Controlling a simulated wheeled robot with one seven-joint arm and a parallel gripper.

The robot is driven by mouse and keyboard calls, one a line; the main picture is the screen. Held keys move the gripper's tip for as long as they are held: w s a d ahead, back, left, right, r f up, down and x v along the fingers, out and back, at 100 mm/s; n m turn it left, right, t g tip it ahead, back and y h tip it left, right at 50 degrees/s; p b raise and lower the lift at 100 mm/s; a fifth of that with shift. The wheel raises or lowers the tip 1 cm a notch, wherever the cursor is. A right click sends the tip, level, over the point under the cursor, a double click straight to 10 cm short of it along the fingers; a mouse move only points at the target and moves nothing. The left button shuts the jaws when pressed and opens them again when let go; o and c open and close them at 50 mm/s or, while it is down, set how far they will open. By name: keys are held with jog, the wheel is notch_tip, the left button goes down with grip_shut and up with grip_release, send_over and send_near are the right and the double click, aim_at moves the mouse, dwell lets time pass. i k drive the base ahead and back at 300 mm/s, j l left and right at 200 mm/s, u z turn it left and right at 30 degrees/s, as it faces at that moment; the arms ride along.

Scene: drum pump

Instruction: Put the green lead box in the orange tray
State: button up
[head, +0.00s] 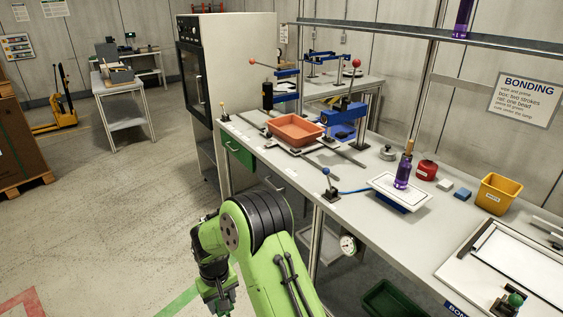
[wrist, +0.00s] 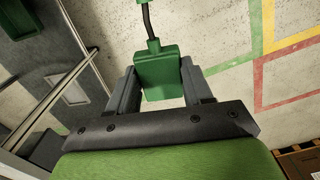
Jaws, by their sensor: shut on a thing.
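The green lead box (wrist: 158,75) is between the two grey fingers of my gripper (wrist: 157,88) in the wrist view. My gripper is shut on it. A dark cable runs from the box's far end to another green part (wrist: 143,2) cut by the top edge. The box hangs over the floor, clear of the bench. In the head view my wrist is low, left of the bench's front edge; I cannot make out the box there. The orange tray (head: 292,142) sits on the far left part of the bench, well above and right of my wrist; it looks empty.
The bench (head: 335,192) also bears a blue press (head: 345,112), a purple bottle (head: 403,173) on a white plate, a red can (head: 426,170) and a yellow bin (head: 496,193). A tall cabinet (head: 238,60) stands behind. Open floor lies to the left.

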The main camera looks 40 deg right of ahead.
aim_at(287, 131)
jog(key=i, duration=1.95)
jog(key=i+z, duration=0.3)
jog(key=i, duration=0.15)
jog(key=i+j+z, duration=0.65)
jog(key=i, duration=0.25)
jog(key=i+z, duration=0.35)
jog(key=i+j+z, duration=0.1)
jog(key=z, duration=0.25)
jog(key=i, duration=0.1)
